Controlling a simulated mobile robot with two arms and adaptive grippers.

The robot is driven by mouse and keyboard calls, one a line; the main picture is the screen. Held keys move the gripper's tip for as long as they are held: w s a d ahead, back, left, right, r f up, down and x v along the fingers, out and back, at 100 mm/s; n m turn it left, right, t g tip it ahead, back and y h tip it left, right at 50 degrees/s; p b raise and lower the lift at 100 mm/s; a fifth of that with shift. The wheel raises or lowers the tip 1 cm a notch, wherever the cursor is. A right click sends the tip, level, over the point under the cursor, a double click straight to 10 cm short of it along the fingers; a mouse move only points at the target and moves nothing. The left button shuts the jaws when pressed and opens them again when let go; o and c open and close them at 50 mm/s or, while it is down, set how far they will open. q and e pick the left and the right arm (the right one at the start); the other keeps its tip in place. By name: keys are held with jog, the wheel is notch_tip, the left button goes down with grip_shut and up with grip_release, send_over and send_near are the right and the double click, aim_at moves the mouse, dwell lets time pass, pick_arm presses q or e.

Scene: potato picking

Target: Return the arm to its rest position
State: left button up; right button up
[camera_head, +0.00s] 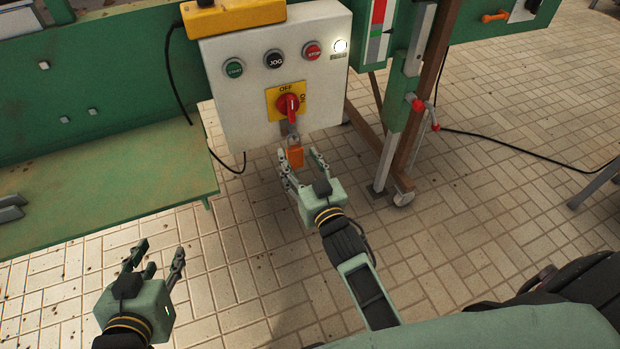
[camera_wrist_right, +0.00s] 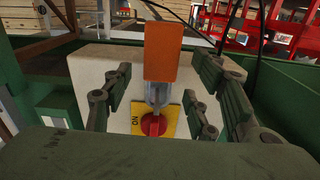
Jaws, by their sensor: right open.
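My right gripper (camera_head: 302,160) is open in front of the white control box (camera_head: 235,110), just below its rotary switch. An orange padlock (camera_head: 295,157) hangs by its shackle below the red switch handle (camera_head: 288,105) on a yellow plate. In the right wrist view the orange padlock (camera_wrist_right: 163,52) and its grey shackle (camera_wrist_right: 158,94) lie between my spread fingers, with gaps on both sides. The red handle (camera_wrist_right: 153,125) shows beyond. My left gripper (camera_head: 158,250) is open and empty over the tiled floor at lower left.
A green table (camera_head: 100,190) stands at left, its front edge beyond my left gripper. A green post with a red-knobbed lever (camera_head: 416,103) and a caster (camera_head: 403,196) stands right of the box. A black cable (camera_head: 530,152) crosses the floor. Open floor lies at right.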

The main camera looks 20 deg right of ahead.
jog(key=s, duration=0.8)
jog(key=shift+d, duration=0.15)
jog(key=shift+s+r, duration=0.1)
